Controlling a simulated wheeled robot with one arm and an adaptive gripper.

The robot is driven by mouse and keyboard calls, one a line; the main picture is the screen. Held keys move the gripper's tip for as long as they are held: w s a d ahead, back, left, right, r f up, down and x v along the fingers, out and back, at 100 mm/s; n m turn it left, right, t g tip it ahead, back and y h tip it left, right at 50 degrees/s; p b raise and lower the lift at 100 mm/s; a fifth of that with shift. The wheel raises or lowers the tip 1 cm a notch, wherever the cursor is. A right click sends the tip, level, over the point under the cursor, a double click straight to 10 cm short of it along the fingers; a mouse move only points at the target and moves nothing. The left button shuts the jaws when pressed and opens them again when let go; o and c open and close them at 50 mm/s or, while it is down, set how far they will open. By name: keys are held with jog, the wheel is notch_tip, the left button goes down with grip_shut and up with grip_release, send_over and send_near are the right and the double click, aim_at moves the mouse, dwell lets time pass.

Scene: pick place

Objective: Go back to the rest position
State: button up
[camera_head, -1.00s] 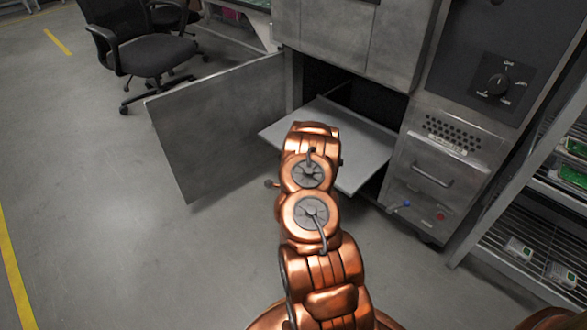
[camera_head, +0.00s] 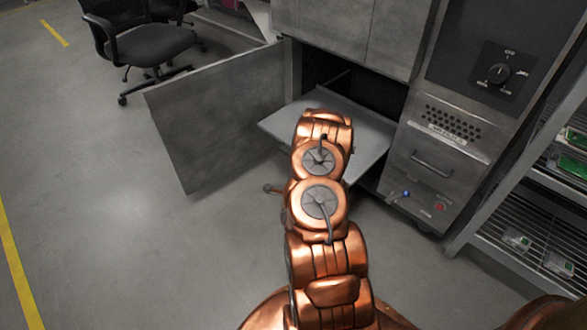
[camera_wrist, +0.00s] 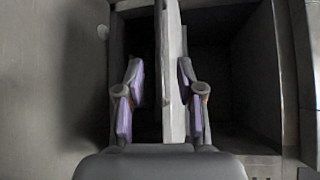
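My gripper (camera_wrist: 161,68) shows in the wrist view with its two purple-padded fingers spread apart. A grey plate edge runs lengthwise between the fingers. The left finger has a clear gap to it; the right finger lies close, and contact cannot be told. The plate appears to be the pull-out shelf (camera_head: 285,122) of the open cabinet, though I cannot be sure. In the head view my copper arm (camera_head: 322,200) reaches forward in front of this shelf, and the gripper is hidden behind it.
The cabinet door (camera_head: 215,120) stands wide open at the left. A control panel with a knob (camera_head: 499,73) and a drawer handle (camera_head: 431,163) is at the right. A wire rack (camera_head: 535,215) stands far right, an office chair (camera_head: 150,45) upper left. The left floor is clear.

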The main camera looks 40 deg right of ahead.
dwell(0.4)
jog(key=w+a+r+n+y+p, duration=0.8)
jog(key=a+r, duration=0.3)
jog(key=r, duration=0.4)
jog(key=s+a+r+n+g+y+p, duration=0.2)
jog(key=s+a+r+n+g+p, duration=0.25)
jog(key=a+r, duration=0.5)
jog(key=s+a+r+n+g+y+p, duration=0.1)
jog(key=s+a+r+n+g+p, duration=0.15)
jog(key=a+r+n+p, duration=0.7)
jog(key=s+a+r+n+g+p, duration=0.3)
jog(key=s+r+p, duration=0.1)
jog(key=s+r, duration=1)
jog(key=s+a+r+n+g+p, duration=0.3)
jog(key=s+r+g+p, duration=0.1)
jog(key=s+r, duration=1.1)
jog(key=s+p, duration=0.1)
jog(key=s, duration=0.3)
